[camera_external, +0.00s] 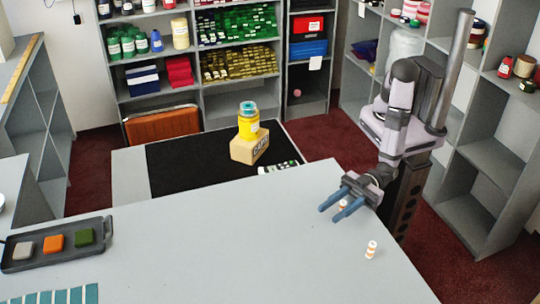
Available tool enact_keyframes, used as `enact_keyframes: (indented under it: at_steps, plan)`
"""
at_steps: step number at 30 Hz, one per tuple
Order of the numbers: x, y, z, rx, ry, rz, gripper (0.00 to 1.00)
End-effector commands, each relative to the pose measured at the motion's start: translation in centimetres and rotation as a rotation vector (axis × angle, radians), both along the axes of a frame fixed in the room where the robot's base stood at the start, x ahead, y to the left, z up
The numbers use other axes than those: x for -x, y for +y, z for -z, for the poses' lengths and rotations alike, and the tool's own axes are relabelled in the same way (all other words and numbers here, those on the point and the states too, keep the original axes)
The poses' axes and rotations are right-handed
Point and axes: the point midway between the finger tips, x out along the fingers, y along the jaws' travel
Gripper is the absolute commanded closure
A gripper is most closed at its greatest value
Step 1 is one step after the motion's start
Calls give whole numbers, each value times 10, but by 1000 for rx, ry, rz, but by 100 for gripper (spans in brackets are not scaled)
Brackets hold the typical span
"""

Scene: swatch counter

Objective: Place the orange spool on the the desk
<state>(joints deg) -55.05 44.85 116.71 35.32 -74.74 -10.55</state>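A small white spool with orange bands (371,250) stands upright on the grey desk (270,240), near its right edge. A second small orange and white piece (342,204) shows between the blue fingers of my gripper (337,207), partly hidden by them. My gripper is at the desk's right side, up and left of the standing spool. Its fingers are spread apart with a gap between them. I cannot tell whether the second piece touches the fingers or rests on the desk.
A dark tray (75,261) with white, orange and green blocks lies at the left. Teal swatches (60,296) lie at the front left. A black mat (185,168) beyond the desk bears a cardboard box (249,148) with a yellow jar (248,126) on top. The desk's middle is clear.

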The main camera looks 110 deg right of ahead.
Motion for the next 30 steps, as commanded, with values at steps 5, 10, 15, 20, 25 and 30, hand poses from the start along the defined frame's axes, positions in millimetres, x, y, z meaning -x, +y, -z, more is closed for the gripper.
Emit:
enact_keyframes:
  at_steps: [5,10,15,20,25,30]
  plan:
    - [15,-4,2,0,-1,-3,67]
    - [37,-14,5,-1,-2,-3,67]
    - [57,-22,4,-1,-1,-2,67]
    - [66,-26,3,0,-1,-1,67]
    - [68,-27,2,-1,-1,0,63]
    - [68,-27,2,0,-1,0,63]
